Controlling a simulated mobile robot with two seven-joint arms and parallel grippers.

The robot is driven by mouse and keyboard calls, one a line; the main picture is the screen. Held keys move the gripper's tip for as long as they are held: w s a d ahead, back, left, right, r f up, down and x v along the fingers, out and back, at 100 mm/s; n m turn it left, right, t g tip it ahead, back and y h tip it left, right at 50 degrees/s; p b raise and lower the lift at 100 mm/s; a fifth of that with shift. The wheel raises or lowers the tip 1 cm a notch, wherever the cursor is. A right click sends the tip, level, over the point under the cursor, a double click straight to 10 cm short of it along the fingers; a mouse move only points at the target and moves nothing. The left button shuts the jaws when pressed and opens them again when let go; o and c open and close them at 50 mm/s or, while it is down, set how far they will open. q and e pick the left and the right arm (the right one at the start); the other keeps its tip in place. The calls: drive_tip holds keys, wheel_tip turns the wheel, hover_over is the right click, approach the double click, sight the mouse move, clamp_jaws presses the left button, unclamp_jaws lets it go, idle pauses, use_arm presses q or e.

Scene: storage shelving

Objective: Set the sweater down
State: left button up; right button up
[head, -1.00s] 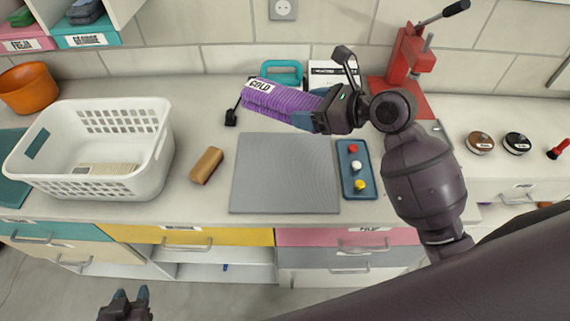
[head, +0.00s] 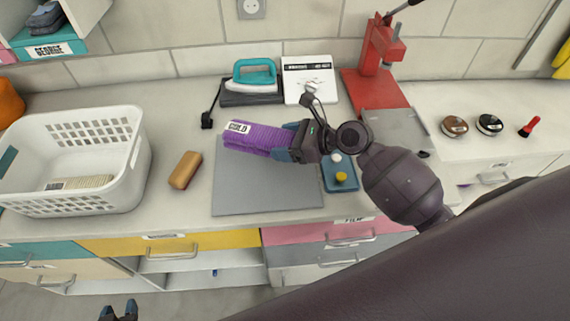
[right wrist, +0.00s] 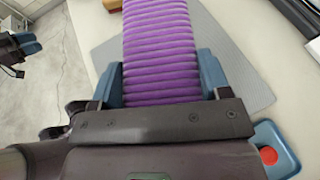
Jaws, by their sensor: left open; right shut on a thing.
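A folded purple ribbed sweater (head: 262,139) with a white "COLD" label is held by my right gripper (head: 287,145) over the upper part of the grey mat (head: 265,190). My right gripper is shut on its right end. In the right wrist view the sweater (right wrist: 160,45) runs up between both blue fingers of the gripper (right wrist: 160,80). Whether the sweater touches the mat is hard to tell. My left gripper (head: 119,310) is open and empty, low in front of the drawers, at the bottom edge of the head view.
A white basket (head: 72,205) and a brown brush-like block (head: 185,170) are left of the mat. A teal iron (head: 254,76), white scale-like box (head: 310,78) and red press (head: 378,60) stand behind. A blue tray with coloured knobs (head: 340,172) is right of the mat.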

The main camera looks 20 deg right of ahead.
sight(285, 171)
drive_tip(key=shift+f+b, duration=0.75)
drive_tip(key=shift+f, duration=3.35)
drive_tip(key=shift+f, duration=0.1)
drive_tip(key=o, duration=1.1)
drive_tip(key=shift+f, duration=0.1)
drive_tip(key=shift+c, duration=0.2)
